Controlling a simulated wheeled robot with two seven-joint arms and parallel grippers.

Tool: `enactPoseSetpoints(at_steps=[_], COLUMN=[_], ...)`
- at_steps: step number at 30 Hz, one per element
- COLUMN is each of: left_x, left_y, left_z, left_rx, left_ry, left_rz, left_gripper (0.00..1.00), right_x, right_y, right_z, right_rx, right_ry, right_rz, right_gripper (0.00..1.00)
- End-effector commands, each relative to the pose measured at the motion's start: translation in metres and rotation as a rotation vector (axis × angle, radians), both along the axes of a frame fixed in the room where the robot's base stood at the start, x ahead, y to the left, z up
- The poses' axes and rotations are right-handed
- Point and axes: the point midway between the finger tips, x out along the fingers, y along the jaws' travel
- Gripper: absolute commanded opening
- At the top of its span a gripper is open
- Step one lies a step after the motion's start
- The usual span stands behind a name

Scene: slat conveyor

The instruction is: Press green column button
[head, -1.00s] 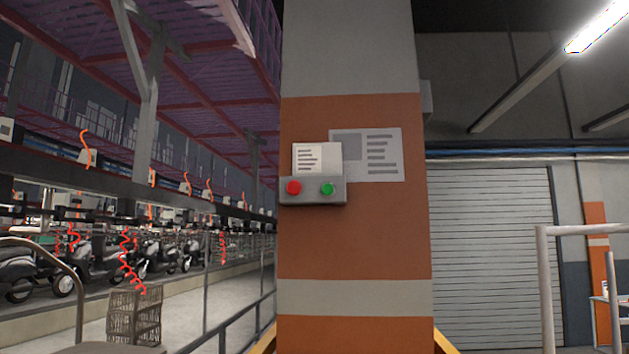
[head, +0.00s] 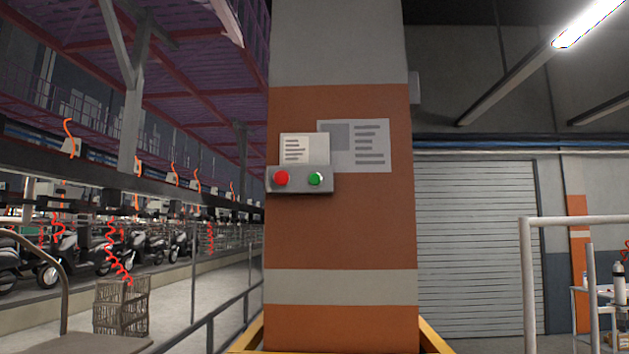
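The green button (head: 316,179) is on the right side of a small grey control box (head: 299,187) fixed to the column (head: 340,230). The column is orange with grey bands and stands in the middle of the head view. Neither of my grippers shows in the head view, and nothing touches the box.
A yellow guard (head: 434,338) surrounds the column's foot. A white tubular frame (head: 526,280) stands at the right, a cart with a curved handle (head: 62,290) and a wire basket (head: 121,308) at the left. A dark railing (head: 228,312) runs beside the column.

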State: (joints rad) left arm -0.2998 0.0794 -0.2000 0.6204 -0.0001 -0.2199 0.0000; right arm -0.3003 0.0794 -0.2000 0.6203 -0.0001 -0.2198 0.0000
Motion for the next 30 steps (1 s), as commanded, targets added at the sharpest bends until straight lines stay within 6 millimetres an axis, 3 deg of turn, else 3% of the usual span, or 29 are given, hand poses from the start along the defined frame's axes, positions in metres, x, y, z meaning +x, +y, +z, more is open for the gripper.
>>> enactPoseSetpoints(at_steps=[1,5,30], left_x=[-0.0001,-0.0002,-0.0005], left_y=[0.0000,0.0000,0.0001], left_z=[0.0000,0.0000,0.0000], left_rx=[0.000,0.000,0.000], left_ry=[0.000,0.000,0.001], left_rz=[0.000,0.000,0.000], left_gripper=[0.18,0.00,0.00], right_x=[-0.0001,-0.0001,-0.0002], right_y=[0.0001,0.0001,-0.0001], right_z=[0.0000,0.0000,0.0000], right_rx=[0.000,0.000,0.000], right_ry=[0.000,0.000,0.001], right_rz=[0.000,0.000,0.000], right_gripper=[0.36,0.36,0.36])
